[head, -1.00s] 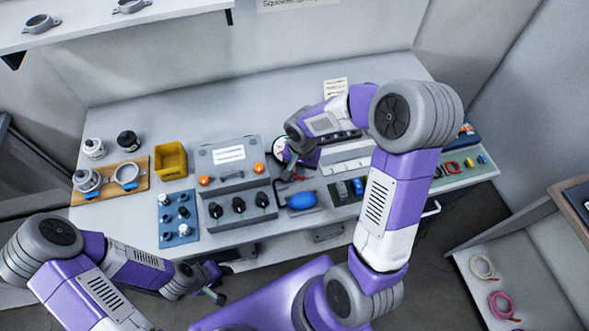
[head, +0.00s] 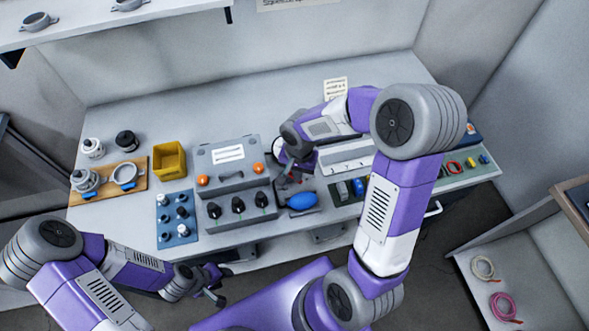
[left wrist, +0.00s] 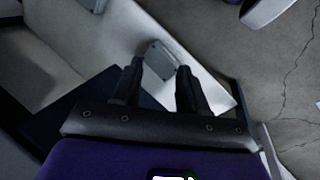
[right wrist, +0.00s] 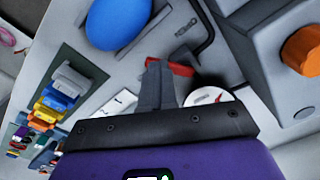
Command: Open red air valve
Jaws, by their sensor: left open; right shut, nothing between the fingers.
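The red valve handle (right wrist: 180,68) shows in the right wrist view, just beyond and beside the fingertips of my right gripper (right wrist: 156,64). The fingers partly cover it, and I cannot tell whether they touch it. The right gripper is shut with nothing between its fingers. In the head view the right gripper (head: 284,184) is low over the bench, beside the grey control box, and mostly hides the valve. My left gripper (head: 217,297) is open and empty in front of the bench. It also shows in the left wrist view (left wrist: 157,72).
The grey box (head: 228,160) with orange knobs stands left of the right gripper. A blue bulb (head: 302,201) lies close by, and a black bent rod (right wrist: 208,32) is near the handle. A yellow bin (head: 170,160) and a blue panel (head: 177,235) stand further left.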

